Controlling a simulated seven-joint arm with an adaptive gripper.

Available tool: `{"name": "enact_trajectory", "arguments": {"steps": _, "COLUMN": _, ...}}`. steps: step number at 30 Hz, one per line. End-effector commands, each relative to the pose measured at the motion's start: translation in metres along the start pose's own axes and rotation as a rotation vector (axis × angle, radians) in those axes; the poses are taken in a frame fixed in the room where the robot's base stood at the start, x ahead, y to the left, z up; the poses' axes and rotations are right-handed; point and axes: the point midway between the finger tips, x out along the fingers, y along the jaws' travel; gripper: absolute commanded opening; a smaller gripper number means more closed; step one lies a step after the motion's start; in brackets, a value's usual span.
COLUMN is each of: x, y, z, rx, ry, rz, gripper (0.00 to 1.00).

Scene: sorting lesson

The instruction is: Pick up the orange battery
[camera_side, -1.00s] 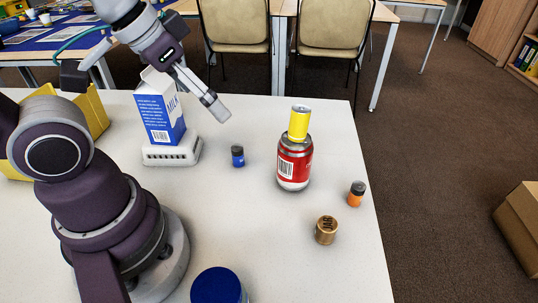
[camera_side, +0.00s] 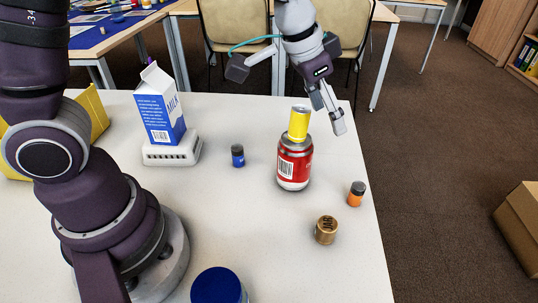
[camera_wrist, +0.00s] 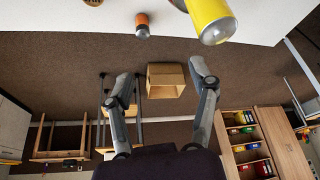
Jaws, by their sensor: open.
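The orange battery (camera_side: 356,194), small with a dark grey top, stands upright near the table's right edge in the side view. It also shows near the top of the wrist view (camera_wrist: 142,25). My gripper (camera_side: 333,118) is above and behind the red can, up and to the left of the battery in the side view, and apart from it. In the wrist view my gripper (camera_wrist: 160,80) has its two fingers spread wide with nothing between them.
A yellow can (camera_side: 299,124) stands on a red can (camera_side: 294,163), left of the battery. A brown cylinder (camera_side: 326,230) stands in front of it. A blue battery (camera_side: 238,156), a milk carton (camera_side: 160,105) on a white base (camera_side: 171,152) and a blue lid (camera_side: 218,287) are further left.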

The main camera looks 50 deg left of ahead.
Motion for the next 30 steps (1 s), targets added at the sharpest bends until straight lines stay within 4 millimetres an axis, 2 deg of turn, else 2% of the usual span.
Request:
{"name": "enact_trajectory", "arguments": {"steps": 1, "x": 0.018, "y": 0.008, "z": -0.006, "rx": 0.028, "ry": -0.014, "rz": 0.016, "gripper": 0.58}}
{"name": "enact_trajectory", "arguments": {"steps": 4, "x": 0.048, "y": 0.021, "z": -0.016, "rx": 0.076, "ry": -0.023, "rz": 0.042, "gripper": 0.58}}
{"name": "enact_trajectory", "arguments": {"steps": 13, "x": 0.101, "y": 0.033, "z": -0.018, "rx": 0.108, "ry": -0.03, "rz": 0.06, "gripper": 0.58}}
{"name": "enact_trajectory", "arguments": {"steps": 19, "x": 0.128, "y": 0.034, "z": -0.015, "rx": 0.107, "ry": -0.029, "rz": 0.059, "gripper": 0.58}}
{"name": "enact_trajectory", "arguments": {"steps": 24, "x": 0.16, "y": 0.033, "z": -0.006, "rx": 0.106, "ry": -0.029, "rz": 0.058, "gripper": 0.58}}
{"name": "enact_trajectory", "arguments": {"steps": 30, "x": 0.172, "y": 0.034, "z": -0.006, "rx": 0.106, "ry": -0.026, "rz": 0.058, "gripper": 0.58}}
